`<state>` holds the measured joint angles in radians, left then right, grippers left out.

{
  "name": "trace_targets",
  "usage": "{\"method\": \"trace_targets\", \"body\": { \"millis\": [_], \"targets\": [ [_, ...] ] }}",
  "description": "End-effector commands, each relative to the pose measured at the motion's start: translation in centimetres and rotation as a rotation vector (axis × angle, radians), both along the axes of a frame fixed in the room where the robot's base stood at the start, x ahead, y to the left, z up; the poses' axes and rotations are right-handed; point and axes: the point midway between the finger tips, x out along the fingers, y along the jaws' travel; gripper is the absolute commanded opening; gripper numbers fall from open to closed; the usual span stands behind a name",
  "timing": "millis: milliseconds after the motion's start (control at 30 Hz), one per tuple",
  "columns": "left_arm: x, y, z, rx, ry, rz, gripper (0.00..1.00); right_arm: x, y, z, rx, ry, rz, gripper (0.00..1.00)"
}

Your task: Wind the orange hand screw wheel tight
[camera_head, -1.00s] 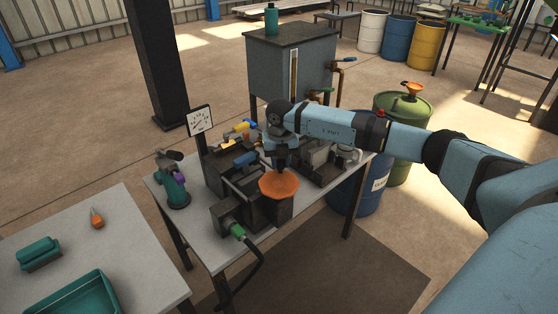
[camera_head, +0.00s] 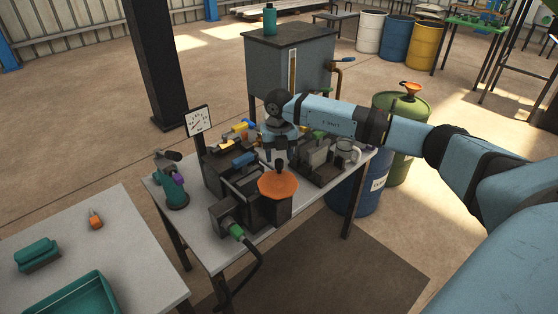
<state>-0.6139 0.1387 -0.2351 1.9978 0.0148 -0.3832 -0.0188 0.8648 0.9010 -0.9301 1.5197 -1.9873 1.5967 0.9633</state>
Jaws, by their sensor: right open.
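The orange hand wheel (camera_head: 278,185) lies flat on top of the dark screw press (camera_head: 278,208) at the front of the grey bench. A dark upright piece stands at its far edge; I cannot tell whether it belongs to the wheel or the gripper. My right arm reaches in from the right, and my right gripper (camera_head: 281,154) points down just behind and above the wheel. Its jaws are open and hold nothing that I can see; the fingertips are small and partly hidden. My left gripper is out of view.
A dial gauge (camera_head: 198,120) stands at the back left of the bench (camera_head: 222,253). A teal tool (camera_head: 174,188) stands at its left end. A green connector (camera_head: 237,231) with a black cable sits in front. A side table (camera_head: 130,245) holds a teal tray (camera_head: 75,296).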

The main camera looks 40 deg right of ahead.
Motion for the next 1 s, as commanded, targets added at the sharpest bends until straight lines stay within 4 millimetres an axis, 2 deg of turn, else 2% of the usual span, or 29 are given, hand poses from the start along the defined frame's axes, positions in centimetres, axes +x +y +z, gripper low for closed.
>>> {"method": "trace_targets", "body": {
  "millis": [200, 433, 633, 1000],
  "targets": [
    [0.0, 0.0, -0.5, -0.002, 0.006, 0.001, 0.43, 0.1, 0.0, 5.2, -0.001, -0.005, -0.001, 0.53],
    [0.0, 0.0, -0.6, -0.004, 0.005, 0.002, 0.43, 0.0, 0.0, 9.5, 0.0, -0.004, -0.001, 0.53],
    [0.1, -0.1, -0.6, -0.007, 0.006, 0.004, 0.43, 0.0, -0.1, 11.0, 0.0, -0.002, -0.001, 0.53],
    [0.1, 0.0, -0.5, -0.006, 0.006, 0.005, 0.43, 0.0, 0.0, 11.1, 0.0, -0.001, 0.002, 0.53]
  ]
}}
